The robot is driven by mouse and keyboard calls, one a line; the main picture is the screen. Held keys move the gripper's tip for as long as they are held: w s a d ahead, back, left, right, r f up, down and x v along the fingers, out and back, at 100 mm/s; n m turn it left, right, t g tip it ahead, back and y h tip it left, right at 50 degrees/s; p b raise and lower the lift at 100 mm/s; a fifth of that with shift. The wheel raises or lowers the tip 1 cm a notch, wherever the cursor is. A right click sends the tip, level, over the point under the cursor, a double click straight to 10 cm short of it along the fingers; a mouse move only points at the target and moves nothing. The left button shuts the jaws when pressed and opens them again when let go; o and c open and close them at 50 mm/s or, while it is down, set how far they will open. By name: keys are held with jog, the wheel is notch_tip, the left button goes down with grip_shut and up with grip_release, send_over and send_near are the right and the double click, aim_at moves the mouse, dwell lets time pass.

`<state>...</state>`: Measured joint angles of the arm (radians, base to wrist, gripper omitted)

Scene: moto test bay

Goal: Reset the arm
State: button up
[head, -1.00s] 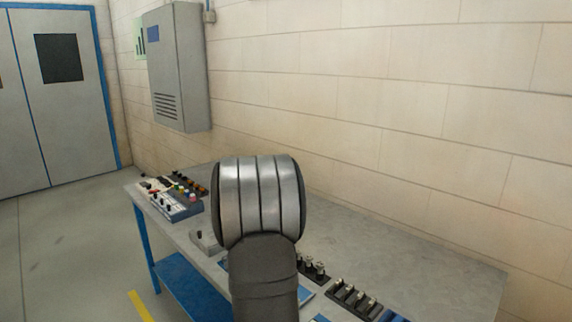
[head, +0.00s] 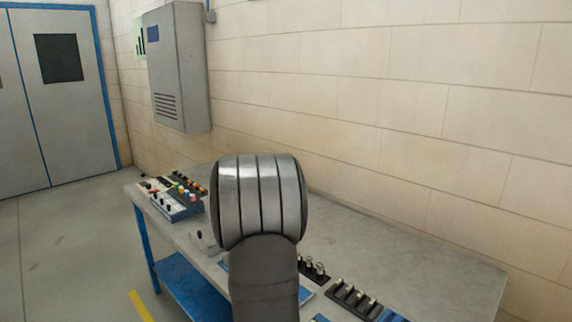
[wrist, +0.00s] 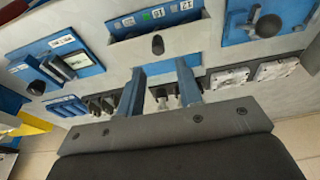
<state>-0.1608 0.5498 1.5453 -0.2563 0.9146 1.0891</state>
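My gripper (wrist: 160,68) shows in the wrist view with its two blue-grey fingers apart and nothing held between them. It points at the bench top (head: 425,265), over blue panels and small fittings. A blue panel with white and green labels (wrist: 155,17) lies beyond the fingertips, with a dark knob (wrist: 158,44) just ahead of the gap between them. Metal-topped fittings (wrist: 162,97) show between the fingers. In the head view my own arm covers the middle of the bench and hides the gripper, so its height above the bench is unclear.
A button box (head: 178,203) stands at the bench's left end, and a small grey box with a black knob (head: 204,242) sits nearer. A black strip of metal-topped fittings (head: 354,298) lies in front. The bench's back right is bare. A grey cabinet (head: 180,75) hangs on the wall.

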notch_tip(320, 180, down, 4)
jog(key=shift+f, duration=0.1)
jog(key=shift+w+d+f, duration=0.1)
jog(key=shift+f, duration=0.15)
jog(key=shift+w+d, duration=0.3)
jog(key=shift+r, duration=0.1)
